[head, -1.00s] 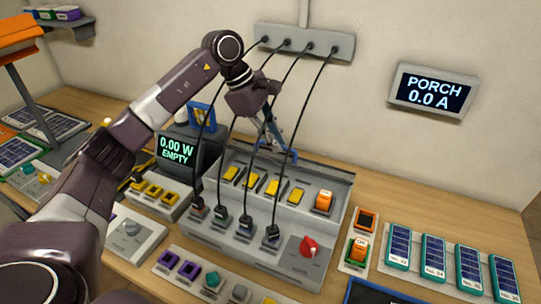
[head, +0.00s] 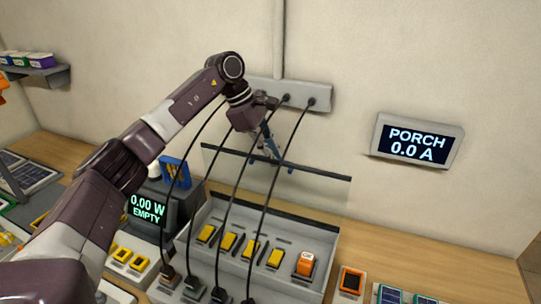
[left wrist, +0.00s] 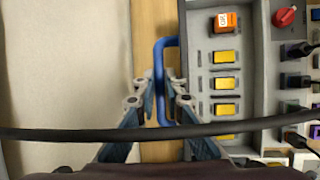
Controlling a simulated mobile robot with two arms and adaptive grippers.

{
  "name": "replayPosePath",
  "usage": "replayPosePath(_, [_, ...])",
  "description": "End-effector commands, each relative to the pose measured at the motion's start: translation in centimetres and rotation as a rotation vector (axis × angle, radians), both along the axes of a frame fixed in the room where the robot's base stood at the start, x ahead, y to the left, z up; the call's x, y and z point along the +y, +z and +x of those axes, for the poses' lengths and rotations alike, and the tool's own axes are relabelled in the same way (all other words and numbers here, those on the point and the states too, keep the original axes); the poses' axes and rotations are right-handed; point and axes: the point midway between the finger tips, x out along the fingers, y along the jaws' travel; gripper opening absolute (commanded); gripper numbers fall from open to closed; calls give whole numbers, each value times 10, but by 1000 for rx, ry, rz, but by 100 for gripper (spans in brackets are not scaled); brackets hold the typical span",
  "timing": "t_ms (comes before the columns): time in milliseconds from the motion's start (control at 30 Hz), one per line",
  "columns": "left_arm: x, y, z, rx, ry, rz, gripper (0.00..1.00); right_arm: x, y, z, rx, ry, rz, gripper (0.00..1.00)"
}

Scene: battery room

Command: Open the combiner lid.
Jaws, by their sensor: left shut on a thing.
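The combiner box (head: 318,240) stands on the bench. Its clear lid is raised above the back edge; its dark far edge strip (head: 315,171) shows against the wall, and the wall is seen through the panel. My left gripper (head: 272,152) is at this edge, shut on the lid's blue handle. In the left wrist view the blue handle (left wrist: 160,58) runs between my left fingers (left wrist: 162,100). Inside the box are several yellow blocks (head: 228,241) and an orange switch (head: 305,263); a red knob (left wrist: 285,16) shows in the left wrist view. My right gripper is not in view.
Black cables (head: 273,180) hang from a wall strip (head: 320,97) across the box, and one crosses the left wrist view close by. A display reading 0.00 W EMPTY (head: 148,208) stands left of the box. The PORCH display (head: 417,140) is on the wall.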

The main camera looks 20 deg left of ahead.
Motion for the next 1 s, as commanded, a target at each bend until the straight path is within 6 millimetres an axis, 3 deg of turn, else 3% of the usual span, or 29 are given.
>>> replayPosePath(33, [1,-11,6,2,9,10,0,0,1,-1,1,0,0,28])
replayPosePath(300, [2,-17,19,1,8,12,0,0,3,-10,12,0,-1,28])
replayPosePath(833, [3,-19,22,1,10,12,0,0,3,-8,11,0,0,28])
replayPosePath(867, [3,-19,22,1,10,12,10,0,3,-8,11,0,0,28])
replayPosePath(1000, [2,-19,22,1,11,12,26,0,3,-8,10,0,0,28])
